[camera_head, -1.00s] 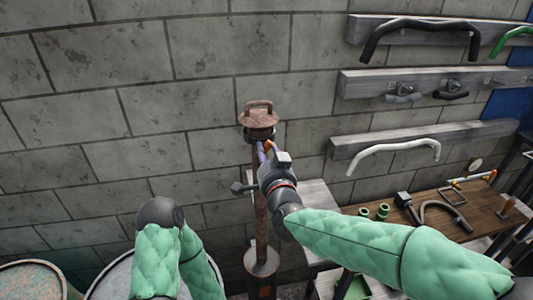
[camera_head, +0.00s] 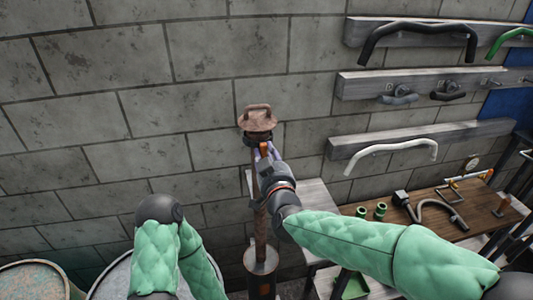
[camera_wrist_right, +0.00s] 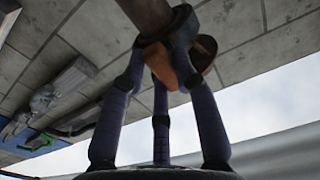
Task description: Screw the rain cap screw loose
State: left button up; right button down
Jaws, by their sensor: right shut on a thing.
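The rusty rain cap (camera_head: 257,120) with a handle on top sits upright on a dark collar at the head of a rusty upright pipe (camera_head: 260,222) in the head view. My right gripper (camera_head: 265,150) reaches up from the lower right to just below the cap. Its purple fingers are closed around an orange rain cap screw (camera_head: 264,149), which also shows between the fingers in the right wrist view (camera_wrist_right: 163,66). The fingers partly hide the screw, so I cannot tell how loose it is. My left arm is bent at the lower left, and its gripper is out of view.
A grey block wall (camera_head: 190,100) stands close behind the pipe. Shelves (camera_head: 400,85) with hoses and fittings hang on it at right. A wooden workbench (camera_head: 478,202) with parts stands below them. Drums (camera_head: 35,278) stand at lower left.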

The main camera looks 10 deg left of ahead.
jog(key=shift+n, duration=0.3)
jog(key=c, duration=0.9)
grip_release()
jog(key=shift+c, duration=0.2)
jog(key=shift+s, duration=0.1)
jog(key=v, duration=1.1)
jog(key=shift+s+d, duration=0.15)
jog(key=shift+s, duration=0.25)
